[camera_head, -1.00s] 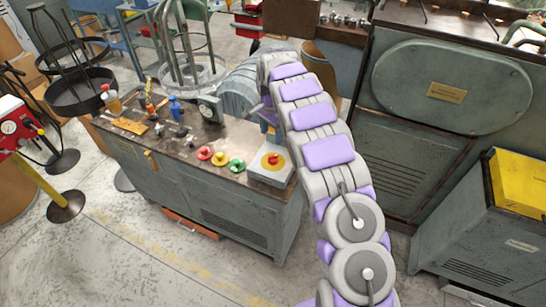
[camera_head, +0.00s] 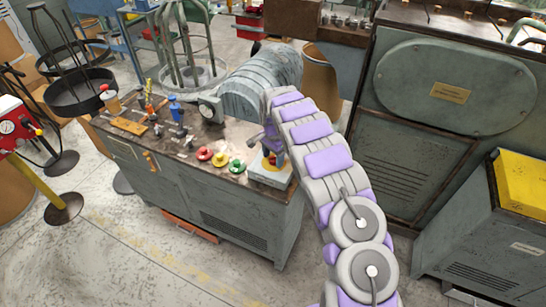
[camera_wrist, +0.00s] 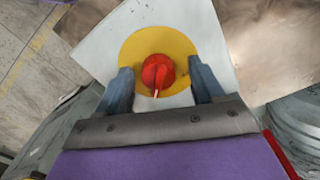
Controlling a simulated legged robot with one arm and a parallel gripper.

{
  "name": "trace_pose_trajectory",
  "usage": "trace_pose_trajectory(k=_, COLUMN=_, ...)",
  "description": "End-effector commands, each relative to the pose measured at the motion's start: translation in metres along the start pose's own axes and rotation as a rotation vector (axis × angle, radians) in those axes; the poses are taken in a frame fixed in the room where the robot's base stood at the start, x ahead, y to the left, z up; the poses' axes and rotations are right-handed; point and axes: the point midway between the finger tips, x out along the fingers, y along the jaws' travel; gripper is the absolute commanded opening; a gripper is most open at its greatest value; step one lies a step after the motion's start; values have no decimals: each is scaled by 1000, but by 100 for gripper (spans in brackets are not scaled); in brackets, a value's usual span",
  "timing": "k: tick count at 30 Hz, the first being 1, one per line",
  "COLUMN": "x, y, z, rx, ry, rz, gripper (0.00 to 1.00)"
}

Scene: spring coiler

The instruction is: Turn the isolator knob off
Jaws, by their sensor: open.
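The isolator knob (camera_wrist: 158,72) is red with a pale pointer line and sits on a round yellow plate (camera_wrist: 130,50). The plate is on the pale isolator box (camera_head: 268,177) at the right end of the workbench top. In the wrist view my gripper (camera_wrist: 157,80) is open, with one blue-grey finger on each side of the knob and gaps between fingers and knob. I cannot tell how deep the fingertips are beside it. In the head view my gripper (camera_head: 271,147) is over the box, and the knob is largely hidden there.
Red, yellow and green buttons (camera_head: 220,160) stand left of the box on the workbench (camera_head: 240,212). A grey motor housing (camera_head: 255,85) stands behind. A large green-grey cabinet (camera_head: 410,165) is at the right.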

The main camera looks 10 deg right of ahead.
Motion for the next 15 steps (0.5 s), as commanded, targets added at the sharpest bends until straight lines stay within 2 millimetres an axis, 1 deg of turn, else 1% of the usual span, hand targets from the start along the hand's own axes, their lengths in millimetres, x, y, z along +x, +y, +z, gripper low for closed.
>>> trace_pose_trajectory(k=2, x=0, y=0, z=0, rx=0, ry=0, rz=0, gripper=67)
trace_pose_trajectory(k=15, x=0, y=0, z=0, rx=0, ry=0, rz=0, gripper=26)
